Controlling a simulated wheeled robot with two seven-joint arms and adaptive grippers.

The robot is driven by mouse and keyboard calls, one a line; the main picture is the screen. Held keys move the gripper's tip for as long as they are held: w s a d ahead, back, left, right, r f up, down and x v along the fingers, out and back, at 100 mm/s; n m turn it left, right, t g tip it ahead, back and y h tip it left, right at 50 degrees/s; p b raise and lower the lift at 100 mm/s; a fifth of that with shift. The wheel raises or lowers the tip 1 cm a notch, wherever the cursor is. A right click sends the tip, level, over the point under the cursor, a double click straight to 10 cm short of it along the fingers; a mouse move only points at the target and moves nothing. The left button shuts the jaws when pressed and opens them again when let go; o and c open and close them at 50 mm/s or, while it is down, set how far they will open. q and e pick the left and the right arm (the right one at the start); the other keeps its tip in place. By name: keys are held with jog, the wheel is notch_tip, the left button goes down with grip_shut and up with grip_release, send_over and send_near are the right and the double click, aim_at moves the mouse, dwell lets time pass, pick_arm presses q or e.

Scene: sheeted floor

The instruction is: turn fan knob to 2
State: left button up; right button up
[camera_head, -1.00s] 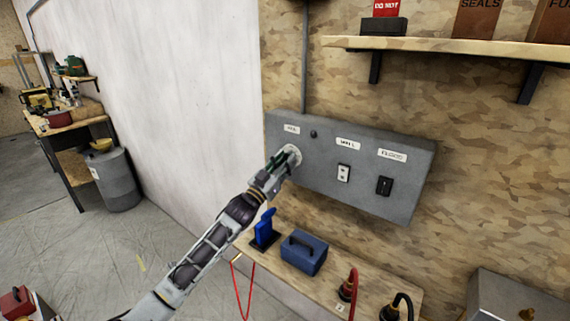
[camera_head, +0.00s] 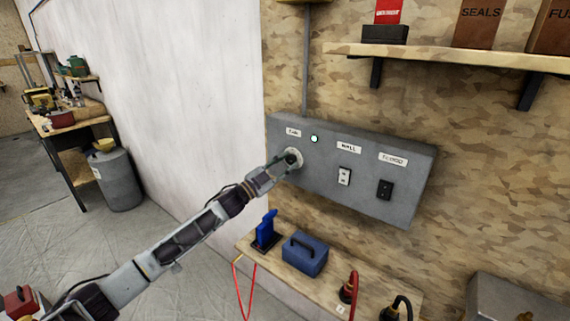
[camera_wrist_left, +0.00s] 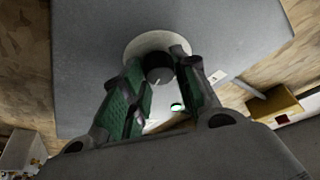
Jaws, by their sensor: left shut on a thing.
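The fan knob (camera_wrist_left: 159,69) is a dark round knob with a pale pointer line, on a pale round dial (camera_wrist_left: 148,42). In the head view the dial (camera_head: 296,154) sits at the left of the grey wall panel (camera_head: 365,200), under a small white label (camera_head: 293,132). My left gripper (camera_head: 284,163) reaches it from the lower left and is shut on the knob. In the left wrist view its green-padded fingers (camera_wrist_left: 158,80) stand on both sides of the knob. The dial's numbers are hidden or too small to read. My right gripper is out of view.
A small lamp (camera_head: 314,139) glows beside the dial. Two switches, one pale (camera_head: 344,176) and one black (camera_head: 385,189), are further right. Another shelf (camera_head: 450,55) is above right.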

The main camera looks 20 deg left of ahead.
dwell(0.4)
pick_arm(q)
jog(key=o, duration=1)
jog(key=v, duration=1.2)
dwell(0.4)
dwell(0.5)
jog(key=shift+w+a, duration=0.1)
